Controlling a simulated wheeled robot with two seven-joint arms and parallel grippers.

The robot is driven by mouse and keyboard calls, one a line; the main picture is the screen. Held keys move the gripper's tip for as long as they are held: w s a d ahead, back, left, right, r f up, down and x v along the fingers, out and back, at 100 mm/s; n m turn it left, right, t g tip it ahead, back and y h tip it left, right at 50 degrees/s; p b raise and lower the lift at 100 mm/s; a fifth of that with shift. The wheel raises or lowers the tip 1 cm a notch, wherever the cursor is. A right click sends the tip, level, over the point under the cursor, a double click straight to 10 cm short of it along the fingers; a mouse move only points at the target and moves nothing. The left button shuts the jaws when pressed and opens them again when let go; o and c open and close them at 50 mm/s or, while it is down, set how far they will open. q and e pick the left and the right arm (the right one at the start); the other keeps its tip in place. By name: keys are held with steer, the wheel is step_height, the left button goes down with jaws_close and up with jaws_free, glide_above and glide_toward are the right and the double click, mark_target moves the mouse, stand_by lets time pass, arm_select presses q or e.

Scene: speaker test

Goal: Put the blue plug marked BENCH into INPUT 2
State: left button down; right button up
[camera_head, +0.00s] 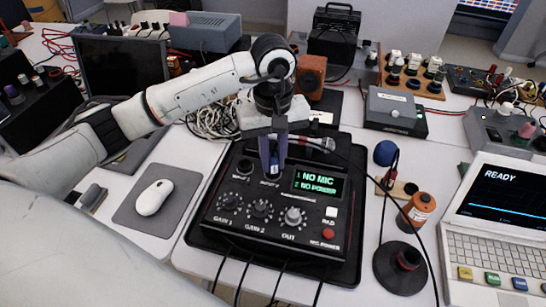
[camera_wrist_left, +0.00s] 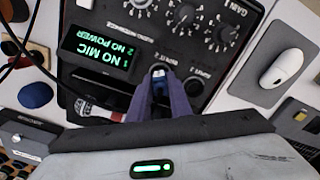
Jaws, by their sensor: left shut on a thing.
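My left gripper (camera_head: 273,168) points down at the back edge of the black audio box (camera_head: 268,238), its purple fingers shut on the blue plug (camera_wrist_left: 160,86). The fingers hide most of the plug, and its BENCH mark cannot be read. The plug is at the INPUT 2 label (camera_wrist_left: 160,64); whether it is seated in the socket or just above it cannot be told. The other input socket (camera_head: 245,165) lies beside the fingers. The box's display (camera_head: 318,184) reads "1 NO MIC, 2 NO POWER". My right gripper is not in view.
A silver cable connector (camera_wrist_left: 96,110) lies behind the box. A mouse (camera_head: 154,197) on a grey pad is to the left. An orange can (camera_head: 417,208), a black round stand (camera_head: 400,270) and a laptop (camera_head: 500,200) are to the right. Cables run off the front.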

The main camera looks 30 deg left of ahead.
arm_select(q)
steer(key=c, duration=1.5)
jaws_free()
steer(key=shift+c, duration=0.2)
step_height(320, 180, up, 10)
steer(key=shift+r, duration=0.15)
